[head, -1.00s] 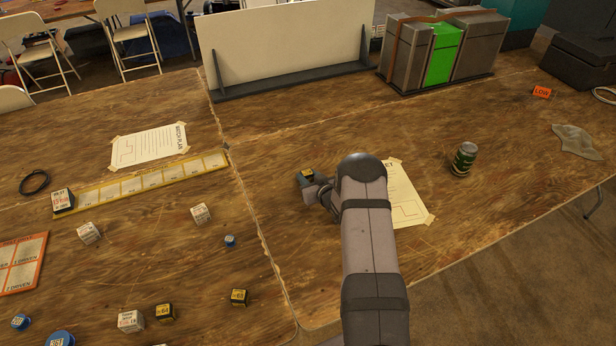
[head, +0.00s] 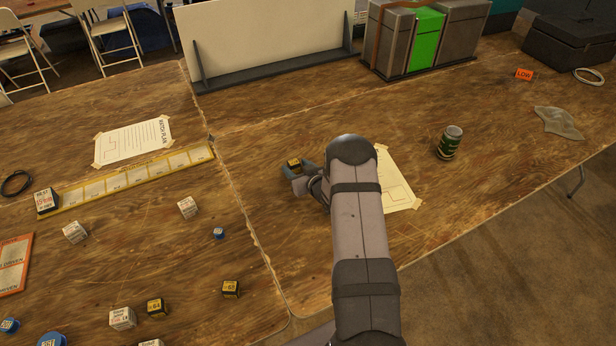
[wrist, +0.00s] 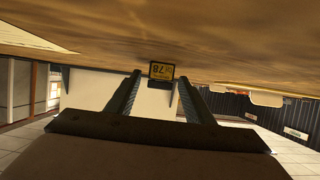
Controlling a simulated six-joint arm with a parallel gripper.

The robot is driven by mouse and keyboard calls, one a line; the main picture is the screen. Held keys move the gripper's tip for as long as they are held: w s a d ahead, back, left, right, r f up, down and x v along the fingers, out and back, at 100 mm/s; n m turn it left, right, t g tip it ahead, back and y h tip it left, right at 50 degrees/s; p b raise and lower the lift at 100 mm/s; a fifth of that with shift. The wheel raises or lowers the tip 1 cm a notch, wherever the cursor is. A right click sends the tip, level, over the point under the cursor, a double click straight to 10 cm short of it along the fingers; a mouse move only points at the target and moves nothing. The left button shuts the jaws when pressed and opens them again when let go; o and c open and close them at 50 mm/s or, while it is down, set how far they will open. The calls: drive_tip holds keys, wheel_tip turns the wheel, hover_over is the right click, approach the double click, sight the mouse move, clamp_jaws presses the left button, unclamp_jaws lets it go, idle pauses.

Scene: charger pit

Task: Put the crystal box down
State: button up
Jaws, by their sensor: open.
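The crystal box, a small black box with a yellow label (head: 294,163), is on the right-hand table, just beyond my gripper (head: 300,178). My arm comes in from the bottom of the head view and hides part of the gripper and the wood beside it. I cannot tell whether either finger still touches the box.
A printed sheet (head: 396,188) lies partly behind my arm, and a green can (head: 450,142) stands to its right. A white board (head: 275,40) and grey cases (head: 398,38) stand behind. Several small boxes and a yellow strip (head: 130,182) lie on the left table.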

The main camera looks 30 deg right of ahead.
wheel_tip(320, 180, up, 4)
drive_tip(key=b, duration=0.1)
hover_over(310, 195)
drive_tip(key=shift+w, duration=0.1)
drive_tip(key=shift+a, duration=0.1)
drive_tip(key=shift+a+r+g, duration=0.1)
drive_tip(key=shift+r+g, duration=0.05)
drive_tip(key=shift+g, duration=0.15)
drive_tip(key=s+a+r+g, duration=0.2)
drive_tip(key=s+a+g, duration=0.2)
drive_tip(key=s, duration=0.6)
drive_tip(key=s+a+r+g, duration=0.3)
drive_tip(key=s+a, duration=0.4)
drive_tip(key=s, duration=0.3)
drive_tip(key=s+a+r+g, duration=0.2)
drive_tip(key=s+a+g, duration=0.4)
drive_tip(key=s, duration=0.4)
drive_tip(key=shift+s+a+r, duration=0.15)
drive_tip(key=shift+a+r, duration=0.2)
wheel_tip(310, 195, up, 4)
drive_tip(key=p, duration=0.4)
drive_tip(key=shift+r, duration=0.1)
drive_tip(key=shift+o, duration=0.6)
